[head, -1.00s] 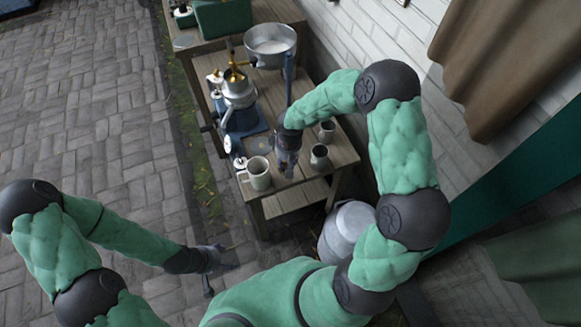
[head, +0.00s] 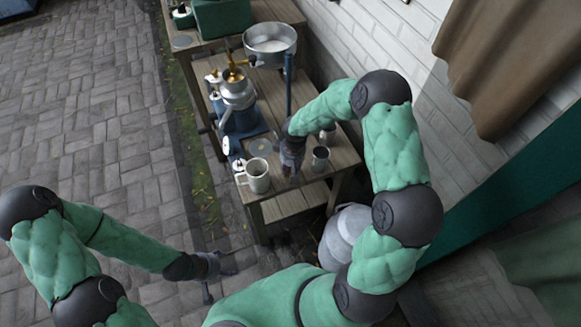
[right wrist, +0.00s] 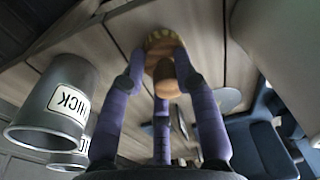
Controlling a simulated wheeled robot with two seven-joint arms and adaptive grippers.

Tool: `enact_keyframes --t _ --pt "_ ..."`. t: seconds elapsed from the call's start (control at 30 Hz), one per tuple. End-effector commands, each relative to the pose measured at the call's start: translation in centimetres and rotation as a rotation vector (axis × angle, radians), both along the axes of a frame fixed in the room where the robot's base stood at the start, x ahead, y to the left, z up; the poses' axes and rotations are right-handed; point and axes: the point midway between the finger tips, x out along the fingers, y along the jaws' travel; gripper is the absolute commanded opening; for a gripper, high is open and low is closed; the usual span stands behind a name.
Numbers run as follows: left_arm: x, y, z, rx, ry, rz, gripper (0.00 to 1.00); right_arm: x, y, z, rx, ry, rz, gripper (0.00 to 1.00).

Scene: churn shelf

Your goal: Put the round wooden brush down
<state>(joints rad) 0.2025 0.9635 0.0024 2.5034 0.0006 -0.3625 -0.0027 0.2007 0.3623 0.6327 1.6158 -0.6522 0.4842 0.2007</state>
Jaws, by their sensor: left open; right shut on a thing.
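The round wooden brush (right wrist: 165,78) shows in the right wrist view, with an orange-brown wooden knob and a pale yellow bristle rim. My right gripper (head: 291,174) is shut on it, with its purple-grey fingers around the knob. The brush is at or just above the wooden tabletop (right wrist: 208,30); I cannot tell whether it touches. In the head view the gripper hides the brush, over the near end of the table. My left gripper (head: 226,268) is open and empty, low above the paving, away from the table.
A pale mug (head: 257,177) stands left of my right gripper, and small metal cups (head: 320,160) stand right of it. One labelled cup (right wrist: 55,100) is close in the wrist view. A separator machine (head: 236,92) and a wide metal bowl (head: 270,46) are farther back. A metal churn (head: 343,238) stands beside the table.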

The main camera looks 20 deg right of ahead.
Motion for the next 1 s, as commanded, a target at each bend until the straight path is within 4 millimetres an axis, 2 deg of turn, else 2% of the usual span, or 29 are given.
enact_keyframes --t 0.03,0.07,0.1,0.13,0.57,0.67,1.0 --pt "0.0 0.0 -0.3 0.0 0.0 0.0 0.7 0.0 0.0 -0.3 0.0 0.0 0.0 0.0" --pt "0.0 0.0 -0.2 0.0 0.0 0.0 0.7 0.0 0.0 -0.2 0.0 0.0 0.0 0.36" --pt "0.0 0.0 -0.2 0.0 0.0 0.0 0.7 0.0 0.0 -0.2 0.0 0.0 0.0 0.47" --pt "0.0 0.0 -0.2 0.0 0.0 0.0 0.7 0.0 0.0 -0.2 0.0 0.001 0.0 0.54" --pt "0.0 0.0 0.2 0.0 0.0 0.0 0.7 0.0 0.0 0.2 0.0 0.001 0.0 0.54" --pt "0.0 0.0 0.9 0.0 0.0 0.0 0.7 -0.1 0.0 1.6 0.0 -0.001 -0.001 0.54" --pt "0.0 0.0 3.8 0.0 0.0 0.0 0.7 -0.5 -0.3 8.5 0.0 -0.003 0.0 0.54"
